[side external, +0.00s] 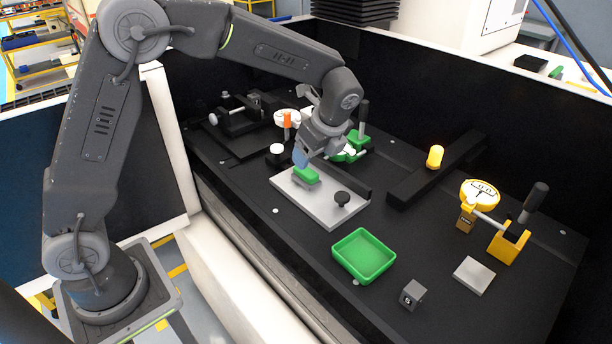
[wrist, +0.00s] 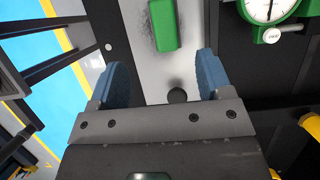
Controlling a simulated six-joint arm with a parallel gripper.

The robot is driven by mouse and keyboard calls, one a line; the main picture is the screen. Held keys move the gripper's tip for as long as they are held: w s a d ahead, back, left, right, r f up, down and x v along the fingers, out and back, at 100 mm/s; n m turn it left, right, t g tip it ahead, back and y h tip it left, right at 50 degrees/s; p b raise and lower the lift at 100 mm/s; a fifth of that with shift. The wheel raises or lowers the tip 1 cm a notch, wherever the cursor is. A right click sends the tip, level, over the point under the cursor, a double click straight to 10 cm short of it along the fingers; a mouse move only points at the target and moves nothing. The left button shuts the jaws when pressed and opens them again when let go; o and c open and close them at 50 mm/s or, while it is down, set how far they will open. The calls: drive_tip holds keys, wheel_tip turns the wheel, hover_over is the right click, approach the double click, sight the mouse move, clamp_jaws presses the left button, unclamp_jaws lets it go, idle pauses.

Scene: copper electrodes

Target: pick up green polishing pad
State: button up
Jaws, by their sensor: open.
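The green polishing pad (side external: 306,174) is a small green block lying on a light grey metal plate (side external: 327,213) in the side external view. In the wrist view the pad (wrist: 163,25) lies on the plate beyond the fingertips, about midway between them. My gripper (side external: 301,157) is just above the pad in the side view, and its blue fingers partly overlap the pad's outline there. In the wrist view my gripper (wrist: 160,75) has its two blue fingers spread wide with nothing between them but the plate and a dark knob (wrist: 177,95).
An empty green tray (side external: 364,256) is in front of the plate. A small grey cube (side external: 411,294) and a flat grey square (side external: 474,275) lie to the right. A yellow dial gauge (side external: 480,193) stands at the right. A green gauge (wrist: 270,10) is close right of the plate.

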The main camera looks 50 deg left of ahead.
sight(306, 172)
drive_tip(key=x, duration=0.3)
drive_tip(key=shift+w+a+x, duration=0.1)
drive_tip(key=shift+w+x, duration=0.05)
drive_tip(key=shift+x, duration=1.2)
drive_tip(key=shift+w+a+x, duration=0.1)
drive_tip(key=shift+w+x, duration=0.05)
drive_tip(key=shift+x, duration=1.2)
drive_tip(key=shift+c, duration=0.2)
drive_tip(key=shift+r, duration=0.1)
drive_tip(key=c, duration=1.1)
drive_tip(key=shift+o, duration=0.2)
